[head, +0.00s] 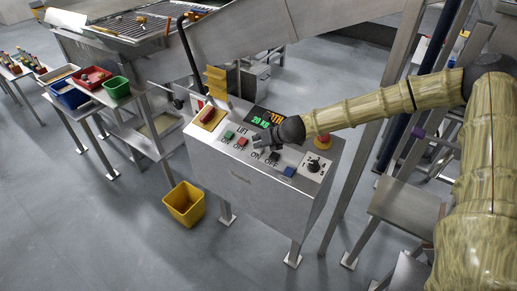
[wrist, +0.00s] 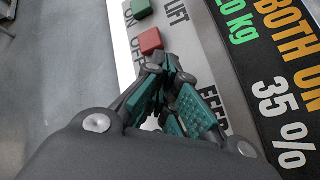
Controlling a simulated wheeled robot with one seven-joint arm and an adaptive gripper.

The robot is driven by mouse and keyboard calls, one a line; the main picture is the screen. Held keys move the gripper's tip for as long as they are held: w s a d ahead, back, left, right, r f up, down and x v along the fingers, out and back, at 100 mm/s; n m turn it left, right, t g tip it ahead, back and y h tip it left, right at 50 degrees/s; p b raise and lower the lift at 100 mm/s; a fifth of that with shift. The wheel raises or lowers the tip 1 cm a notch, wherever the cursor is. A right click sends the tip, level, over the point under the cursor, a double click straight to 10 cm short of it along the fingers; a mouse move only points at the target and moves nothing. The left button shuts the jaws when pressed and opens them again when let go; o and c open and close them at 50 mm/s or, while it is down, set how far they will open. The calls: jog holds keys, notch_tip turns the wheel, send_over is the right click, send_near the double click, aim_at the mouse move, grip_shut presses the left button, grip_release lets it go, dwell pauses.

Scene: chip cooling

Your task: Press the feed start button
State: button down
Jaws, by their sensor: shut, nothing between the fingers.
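The control panel (head: 225,160) has a LIFT pair, a green ON button (head: 228,135) and a red OFF button (head: 242,141). To their right is a second ON/OFF pair, a dark button (head: 274,157) and a blue button (head: 289,171). My gripper (head: 262,150) is shut and empty, low over the panel between the red and dark buttons. In the wrist view its fingertips (wrist: 164,68) lie just below the red LIFT OFF button (wrist: 151,40); I cannot tell if they touch the panel. FEED lettering shows beside the fingers; the feed buttons are hidden there.
A display (head: 262,117) stands at the panel's back, also in the wrist view (wrist: 270,60). A red emergency knob (head: 322,141) and a black selector dial (head: 313,167) are at the right. A yellow bin (head: 185,204) stands on the floor; a metal post rises right of the panel.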

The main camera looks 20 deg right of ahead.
jog(key=shift+s+a+r, duration=0.1)
jog(key=shift+r, duration=0.4)
jog(key=r+p, duration=0.1)
jog(key=r, duration=0.2)
jog(key=s+a+r+p, duration=0.1)
jog(key=shift+a+r+p, duration=0.1)
jog(key=shift+r+p, duration=0.2)
jog(key=shift+r, duration=0.1)
dwell(0.8)
